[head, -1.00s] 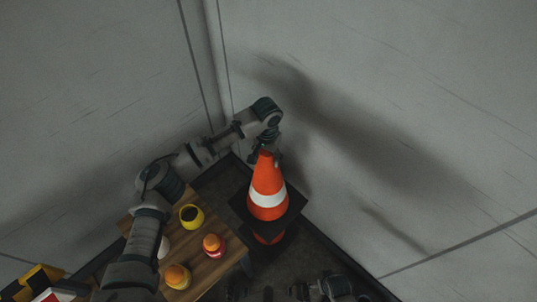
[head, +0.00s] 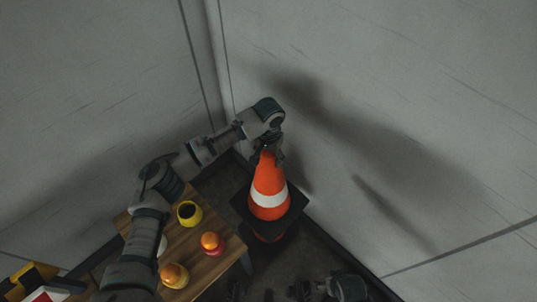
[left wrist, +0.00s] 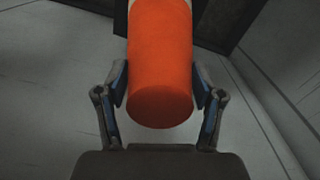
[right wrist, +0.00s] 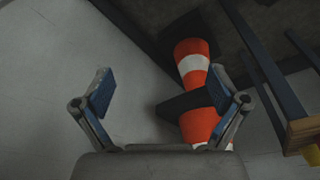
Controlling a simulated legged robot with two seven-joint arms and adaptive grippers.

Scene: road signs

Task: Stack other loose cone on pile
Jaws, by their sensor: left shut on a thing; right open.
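An orange cone (head: 268,180) with a white band and a square black base (head: 297,204) stands upright near the wall corner. More orange (head: 270,238) shows directly below its base; the head view does not show whether the two touch. My left gripper (head: 268,150) is shut on the cone's narrow top, and the left wrist view shows the orange top (left wrist: 160,65) between its fingers. My right gripper (right wrist: 160,85) is open and empty. The right wrist view shows an orange-and-white cone (right wrist: 187,46), a black base and another orange part (right wrist: 199,127), partly behind a finger.
Pale walls close in behind and to the right. A yellow-and-black object (head: 32,280) is at lower left.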

